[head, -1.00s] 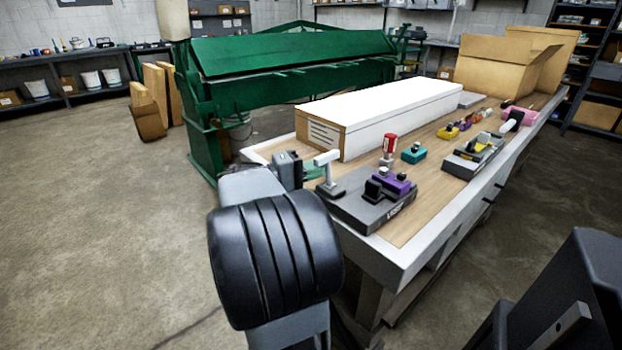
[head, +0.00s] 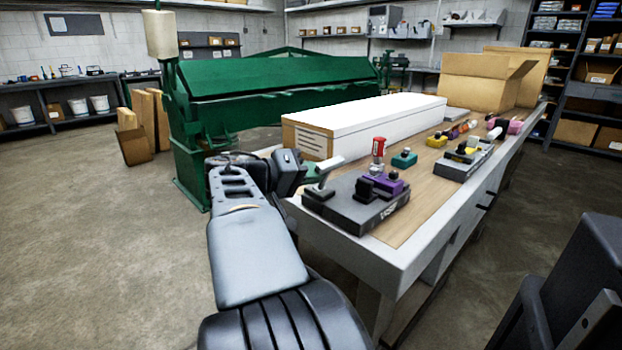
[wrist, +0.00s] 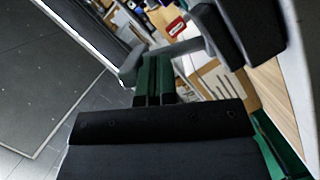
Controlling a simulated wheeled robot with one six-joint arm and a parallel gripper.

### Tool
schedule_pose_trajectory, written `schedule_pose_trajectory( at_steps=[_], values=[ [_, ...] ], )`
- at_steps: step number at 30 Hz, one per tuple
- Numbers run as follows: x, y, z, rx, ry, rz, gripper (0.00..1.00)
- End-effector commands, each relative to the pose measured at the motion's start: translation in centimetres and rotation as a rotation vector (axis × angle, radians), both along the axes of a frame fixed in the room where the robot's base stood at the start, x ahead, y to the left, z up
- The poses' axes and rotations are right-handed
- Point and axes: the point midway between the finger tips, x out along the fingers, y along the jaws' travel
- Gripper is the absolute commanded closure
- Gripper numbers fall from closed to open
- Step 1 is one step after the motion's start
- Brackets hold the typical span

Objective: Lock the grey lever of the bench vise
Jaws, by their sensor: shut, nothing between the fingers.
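The bench vise (head: 362,217) is a dark grey block with a purple part on top, at the near left end of the bench in the head view. Its grey lever (head: 331,163) is a pale bar on a short post at the vise's left side. In the wrist view the grey lever (wrist: 170,52) crosses just beyond my fingertips. My gripper (head: 313,172) is shut and empty, with green fingers pointing at the lever from the left. The fingers also show in the wrist view (wrist: 154,75). I cannot tell whether they touch the lever.
A red-topped clamp (head: 377,153), a teal block (head: 404,159) and several small tools stand behind the vise on the bench (head: 410,225). A long white-topped box (head: 365,118) lies along the bench. A green machine (head: 270,85) stands behind.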

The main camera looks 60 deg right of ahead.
Motion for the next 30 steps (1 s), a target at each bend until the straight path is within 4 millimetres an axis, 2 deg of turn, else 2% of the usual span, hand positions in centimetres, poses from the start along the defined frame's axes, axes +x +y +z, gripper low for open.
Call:
schedule_pose_trajectory(
  at_steps=[23,30],
  values=[
    [-0.2,0.0,0.0,-0.009,-0.025,-0.002,1.00],
    [1.3,0.4,0.9,-0.009,-0.025,0.004,1.00]
  ],
)
